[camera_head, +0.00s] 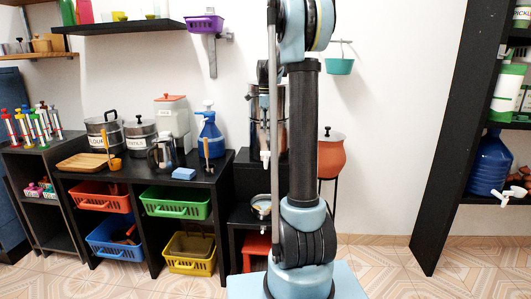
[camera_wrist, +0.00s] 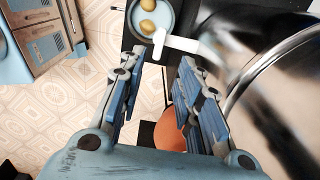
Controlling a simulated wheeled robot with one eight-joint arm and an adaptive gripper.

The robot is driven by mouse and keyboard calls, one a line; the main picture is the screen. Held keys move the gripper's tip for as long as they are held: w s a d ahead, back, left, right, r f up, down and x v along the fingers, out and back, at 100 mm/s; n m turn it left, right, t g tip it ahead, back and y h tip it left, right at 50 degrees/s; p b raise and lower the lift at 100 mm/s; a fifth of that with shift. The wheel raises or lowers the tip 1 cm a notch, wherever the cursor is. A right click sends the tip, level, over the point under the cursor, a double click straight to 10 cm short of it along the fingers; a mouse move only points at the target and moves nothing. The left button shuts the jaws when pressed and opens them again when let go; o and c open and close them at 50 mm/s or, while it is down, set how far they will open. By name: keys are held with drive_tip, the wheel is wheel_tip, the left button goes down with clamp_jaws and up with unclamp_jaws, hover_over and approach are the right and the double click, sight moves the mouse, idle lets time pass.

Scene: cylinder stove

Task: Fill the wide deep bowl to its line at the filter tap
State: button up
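A metal bowl (camera_head: 261,206) sits on the low black stand, partly hidden by my arm.
An orange clay pot (camera_head: 331,157) stands right of my arm. A black shelf (camera_head: 462,120) stands far right. Tiled floor (camera_head: 385,260) is clear at right.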

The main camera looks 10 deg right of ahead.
sight(266, 155)
wheel_tip(266, 155, down, 12)
drive_tip(key=shift+r, duration=0.2)
idle(0.4)
clamp_jaws()
